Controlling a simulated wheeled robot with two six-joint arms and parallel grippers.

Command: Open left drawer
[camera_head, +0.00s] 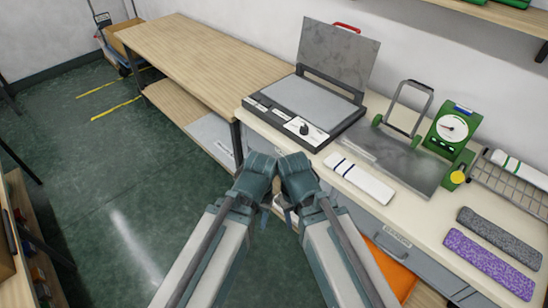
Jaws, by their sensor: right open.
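The bench with a cream top (435,222) has a grey front with drawers below its edge. The left drawer (262,130) shows only as a strip of grey front; my grippers cover much of it, and I cannot see its handle. It looks shut. My left gripper (257,182) and right gripper (297,182) are close together in front of the bench, near that drawer. The right gripper is open. The left gripper's fingers are too hidden to judge. The right drawer (400,250) has a handle with a label and looks shut.
On the bench stand a press with its lid up (310,105), a white-and-blue strip (359,179), a metal plate (385,155), a green dial scale (449,129), and grey and purple pieces (490,262). A wooden table (200,60) adjoins at left. An orange item (390,272) is below.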

